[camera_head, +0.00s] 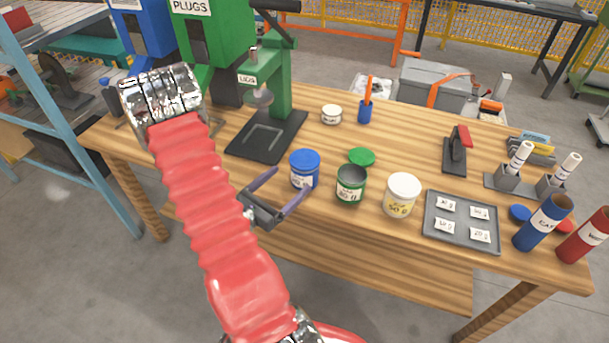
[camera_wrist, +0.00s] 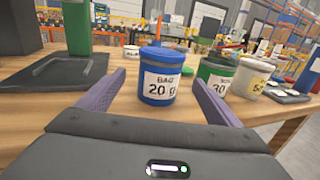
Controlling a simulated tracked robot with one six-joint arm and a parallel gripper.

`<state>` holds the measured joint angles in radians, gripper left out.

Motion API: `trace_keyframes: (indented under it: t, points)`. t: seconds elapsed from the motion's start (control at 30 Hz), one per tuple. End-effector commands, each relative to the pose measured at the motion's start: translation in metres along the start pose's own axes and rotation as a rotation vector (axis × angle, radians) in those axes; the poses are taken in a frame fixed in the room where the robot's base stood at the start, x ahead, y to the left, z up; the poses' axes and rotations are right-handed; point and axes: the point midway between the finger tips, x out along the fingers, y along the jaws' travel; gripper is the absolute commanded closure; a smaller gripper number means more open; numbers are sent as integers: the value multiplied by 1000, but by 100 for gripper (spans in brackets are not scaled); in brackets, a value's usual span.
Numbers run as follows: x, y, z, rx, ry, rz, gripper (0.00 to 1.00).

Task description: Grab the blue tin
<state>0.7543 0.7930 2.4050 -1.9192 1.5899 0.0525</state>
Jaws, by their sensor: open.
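The blue tin (camera_head: 304,170) stands upright on the wooden table near its front edge, with its blue lid on. In the wrist view the blue tin (camera_wrist: 158,78) shows a white label reading "BAG 20 g" and stands ahead, between the lines of my two fingers. My gripper (camera_head: 285,184) is open and empty, just left of and in front of the tin. In the wrist view my gripper (camera_wrist: 158,85) has its fingers spread on either side of the tin. Whether the fingertips reach beside it is hard to tell.
Right of the tin stand an open green tin (camera_head: 351,185) and a white tin (camera_head: 402,195); a green lid (camera_head: 361,157) lies behind. A green press (camera_head: 268,130) stands behind left. A grey tray (camera_head: 461,222) of labelled cards lies right. Some bare table is in front.

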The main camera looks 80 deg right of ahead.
Motion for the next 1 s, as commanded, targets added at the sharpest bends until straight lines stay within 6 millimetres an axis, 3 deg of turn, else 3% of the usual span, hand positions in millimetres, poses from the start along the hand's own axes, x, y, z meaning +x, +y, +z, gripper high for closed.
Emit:
trace_keyframes:
  t: [0.6,1.0]
  points:
    - [70,-1,0,1,0,-4,13]
    - [76,-1,0,0,0,-2,13]
